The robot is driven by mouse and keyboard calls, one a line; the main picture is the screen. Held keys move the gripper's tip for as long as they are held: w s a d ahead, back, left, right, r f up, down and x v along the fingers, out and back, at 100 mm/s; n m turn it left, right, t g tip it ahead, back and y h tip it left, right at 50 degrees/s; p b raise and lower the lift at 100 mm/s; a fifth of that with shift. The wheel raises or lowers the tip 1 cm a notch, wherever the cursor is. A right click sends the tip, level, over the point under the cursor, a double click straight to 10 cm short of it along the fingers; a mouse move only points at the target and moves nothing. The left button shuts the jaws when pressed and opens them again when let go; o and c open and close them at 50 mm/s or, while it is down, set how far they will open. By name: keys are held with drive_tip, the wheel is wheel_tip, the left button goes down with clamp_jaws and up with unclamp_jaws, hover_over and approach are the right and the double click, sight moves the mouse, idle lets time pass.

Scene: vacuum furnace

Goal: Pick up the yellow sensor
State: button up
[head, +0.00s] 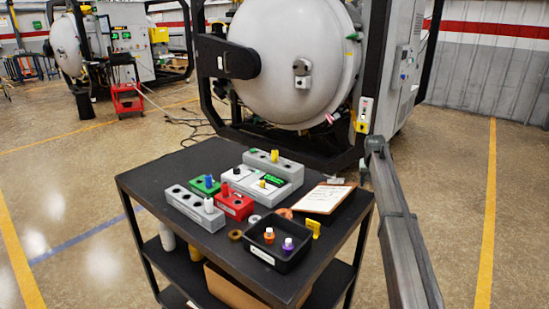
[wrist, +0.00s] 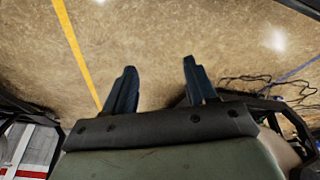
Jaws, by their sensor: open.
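A small yellow-topped piece (head: 275,155), which looks like the yellow sensor, stands upright in the long grey block (head: 288,166) at the back of the black cart top. A flat yellow piece (head: 313,228) is beside the black bin; I cannot tell what it is. My gripper (wrist: 159,66) shows in the wrist view with its two dark fingers apart and nothing between them.
The cart (head: 150,175) also holds a green block (head: 203,190), a red block (head: 233,205), a front grey block (head: 185,203), a clipboard (head: 323,198) and a black bin (head: 292,262) with orange and purple pieces. The furnace (head: 290,65) stands close behind.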

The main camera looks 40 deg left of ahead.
drive_tip(key=s+a+r+n+g, duration=0.1)
drive_tip(key=s+a+r, duration=0.4)
drive_tip(key=a+r, duration=0.3)
drive_tip(key=s+a+r+n+g, duration=0.1)
drive_tip(key=s+a+r+n, duration=0.1)
drive_tip(key=s+a+r, duration=0.6)
wheel_tip(320, 180, up, 10)
drive_tip(key=n+g, duration=0.2)
drive_tip(key=n, duration=0.1)
hover_over(275, 150)
drive_tip(key=shift+h, duration=0.3)
wheel_tip(275, 150, down, 13)
drive_tip(key=shift+f, duration=0.1)
clamp_jaws()
